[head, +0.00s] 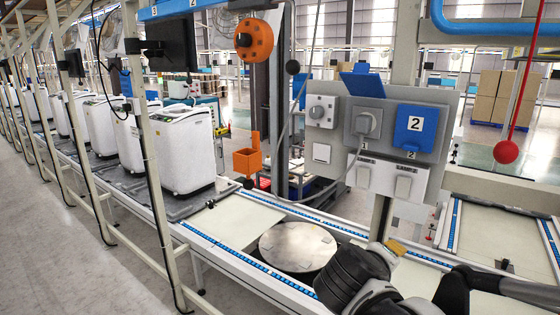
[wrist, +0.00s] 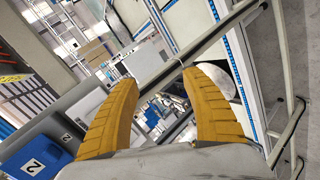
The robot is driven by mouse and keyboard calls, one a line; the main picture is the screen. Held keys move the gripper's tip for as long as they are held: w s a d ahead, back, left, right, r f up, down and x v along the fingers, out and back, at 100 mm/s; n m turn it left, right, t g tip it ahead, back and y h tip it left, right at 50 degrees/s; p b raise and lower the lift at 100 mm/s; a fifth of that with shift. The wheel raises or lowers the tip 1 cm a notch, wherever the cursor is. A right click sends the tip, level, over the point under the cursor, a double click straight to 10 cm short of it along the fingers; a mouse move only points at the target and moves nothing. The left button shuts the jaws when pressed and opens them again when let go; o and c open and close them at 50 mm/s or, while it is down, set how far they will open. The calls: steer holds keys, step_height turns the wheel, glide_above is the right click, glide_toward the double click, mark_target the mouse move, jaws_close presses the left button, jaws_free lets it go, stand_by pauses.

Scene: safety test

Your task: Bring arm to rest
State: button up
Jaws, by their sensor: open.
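My gripper (wrist: 165,82) fills the lower part of the wrist view. Its two yellow ridged fingers are spread apart with nothing between them. In the head view, my dark arm reaches in at the lower right, and only a small yellow piece of the gripper (head: 396,246) shows beside it. It appears in front of the conveyor and below the panel board; how far it is from either cannot be told.
A board with sockets and switches (head: 365,125) stands behind the conveyor (head: 240,222). A round metal plate (head: 298,246) is set into the line. White washing machines (head: 182,145) stand at left. A red ball (head: 506,152) hangs at right. Bare floor (head: 60,250) lies at lower left.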

steer(key=s+a+f+m+g+y+b, duration=0.1)
steer(key=s+f+m+y+b, duration=0.2)
steer(key=s+f+b, duration=0.3)
steer(key=s+a+f+m+g+y+b, duration=0.1)
steer(key=s+f+b, duration=0.6)
steer(key=f+b, duration=0.7)
step_height(320, 180, down, 10)
steer(key=a+m+y, duration=0.1)
steer(key=m+y, duration=0.1)
steer(key=y, duration=0.1)
steer(key=shift+m, duration=0.3)
steer(key=shift+a, duration=0.1)
